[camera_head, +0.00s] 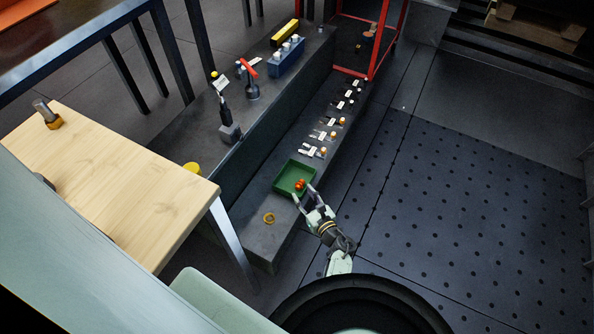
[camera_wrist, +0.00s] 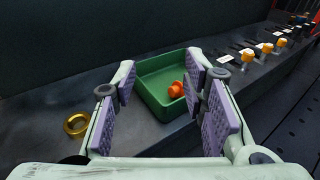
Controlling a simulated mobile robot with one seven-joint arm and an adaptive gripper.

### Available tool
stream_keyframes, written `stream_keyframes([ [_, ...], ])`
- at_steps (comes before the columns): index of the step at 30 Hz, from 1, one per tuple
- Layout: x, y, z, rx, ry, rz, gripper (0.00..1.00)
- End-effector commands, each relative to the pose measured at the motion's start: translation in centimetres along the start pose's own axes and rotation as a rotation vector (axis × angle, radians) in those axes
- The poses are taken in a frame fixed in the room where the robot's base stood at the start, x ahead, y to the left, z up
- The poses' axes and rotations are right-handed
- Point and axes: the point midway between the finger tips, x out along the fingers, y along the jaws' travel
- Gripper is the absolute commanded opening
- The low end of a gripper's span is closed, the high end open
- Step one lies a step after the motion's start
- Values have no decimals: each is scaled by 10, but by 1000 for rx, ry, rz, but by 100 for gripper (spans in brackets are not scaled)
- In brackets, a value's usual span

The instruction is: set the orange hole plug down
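The orange hole plug (camera_head: 299,184) lies in the green tray (camera_head: 281,180), near the tray's near right side. In the wrist view the plug (camera_wrist: 175,89) rests on the tray floor, close to the right finger in the picture and partly hidden by it. There may be more than one orange piece; the head view is too small to tell. My gripper (camera_head: 305,193) is at the tray's near edge. In the wrist view its purple-padded fingers (camera_wrist: 162,68) are spread wide, with nothing clamped between them.
A yellow ring (camera_head: 269,218) lies on the dark ledge left of my gripper. Several small orange-ended parts with white labels (camera_head: 323,136) line the ledge beyond the tray. A blue block (camera_head: 287,58) stands on the higher step. A wooden table (camera_head: 110,180) is at left. Dark floor at right is clear.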

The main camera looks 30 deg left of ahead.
Motion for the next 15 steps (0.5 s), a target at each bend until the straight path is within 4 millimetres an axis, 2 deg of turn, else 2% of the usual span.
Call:
stream_keyframes([
  [3,-22,0,2,0,0,-2,39],
  [6,-33,0,1,1,0,0,39],
  [15,-41,0,0,-1,0,1,39],
])
